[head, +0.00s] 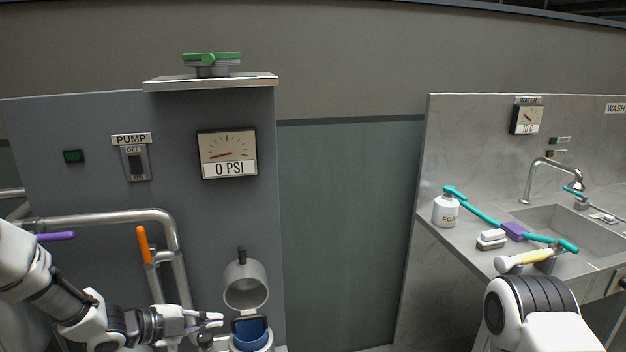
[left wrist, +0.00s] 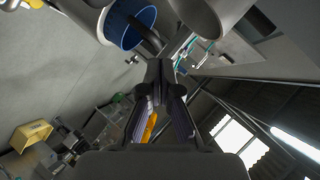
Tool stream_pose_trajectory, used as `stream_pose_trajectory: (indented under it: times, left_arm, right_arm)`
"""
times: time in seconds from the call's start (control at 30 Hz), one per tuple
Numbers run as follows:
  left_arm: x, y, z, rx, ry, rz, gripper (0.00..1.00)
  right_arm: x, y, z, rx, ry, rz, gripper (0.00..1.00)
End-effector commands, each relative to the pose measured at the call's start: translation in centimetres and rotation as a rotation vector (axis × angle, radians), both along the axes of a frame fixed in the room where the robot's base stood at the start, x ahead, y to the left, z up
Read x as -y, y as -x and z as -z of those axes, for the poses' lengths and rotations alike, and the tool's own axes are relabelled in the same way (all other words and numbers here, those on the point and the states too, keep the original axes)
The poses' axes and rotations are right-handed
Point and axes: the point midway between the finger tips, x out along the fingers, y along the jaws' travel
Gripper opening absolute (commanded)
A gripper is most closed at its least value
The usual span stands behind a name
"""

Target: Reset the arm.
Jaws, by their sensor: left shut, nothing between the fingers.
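My left arm comes in from the lower left in the head view. Its gripper (head: 212,320) is shut and empty, just left of a grey cup-shaped vessel (head: 245,287) with a raised lid and a blue inside (head: 251,334). In the left wrist view the two fingers (left wrist: 160,75) meet, with the blue-lined opening (left wrist: 128,22) close by at the top. I cannot tell whether the fingers touch the vessel. My right arm shows at the lower right of the head view; its gripper is not clearly visible.
Pipes with an orange-handled lever (head: 144,245) and a purple handle (head: 55,237) stand near my left arm. A pump switch (head: 136,163) and gauge reading 0 PSI (head: 227,154) are on the panel. At right is a sink counter with a foam bottle (head: 446,211) and brushes.

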Motion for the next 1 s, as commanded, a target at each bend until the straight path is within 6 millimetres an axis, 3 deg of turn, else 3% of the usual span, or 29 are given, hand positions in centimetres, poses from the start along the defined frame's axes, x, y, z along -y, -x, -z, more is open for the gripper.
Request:
stream_pose_trajectory:
  times: [0.03,0.1,0.17,0.3,0.4,0.5,0.6,0.67,1.0]
  left_arm:
    - [1.7,2.3,4.2,-0.107,0.002,-0.002,0.00]
    - [3.5,5.8,9.4,-0.275,0.021,-0.057,0.00]
    - [4.6,9.3,13.6,-0.437,0.041,-0.138,0.00]
    - [5.7,19.3,21.5,-0.840,0.063,-0.440,0.00]
    - [4.7,27.5,25.0,-1.109,0.046,-0.775,0.00]
    - [2.0,33.9,25.4,-1.267,0.036,-1.200,0.00]
    - [-0.6,36.3,24.7,-1.291,0.099,-1.557,0.00]
    - [-1.2,36.4,24.7,-1.285,0.147,-1.669,0.00]
    - [-1.1,36.2,24.7,-1.290,0.176,-1.696,0.00]
  right_arm:
    - [0.0,0.0,0.0,0.000,0.000,0.000,0.00]
    - [0.0,0.0,0.0,0.000,0.000,0.000,0.00]
    - [0.0,0.0,0.0,0.000,0.000,0.000,0.00]
    - [0.0,0.0,0.0,0.000,0.000,0.000,0.00]
    - [0.0,0.0,0.0,0.000,0.000,0.000,0.00]
    - [0.0,0.0,-0.1,0.000,0.000,0.000,0.00]
    - [0.0,0.0,0.0,0.000,0.000,0.000,0.00]
    - [0.0,0.0,0.0,0.000,0.000,0.000,0.00]
    - [0.0,0.0,0.0,0.000,0.000,0.000,0.00]
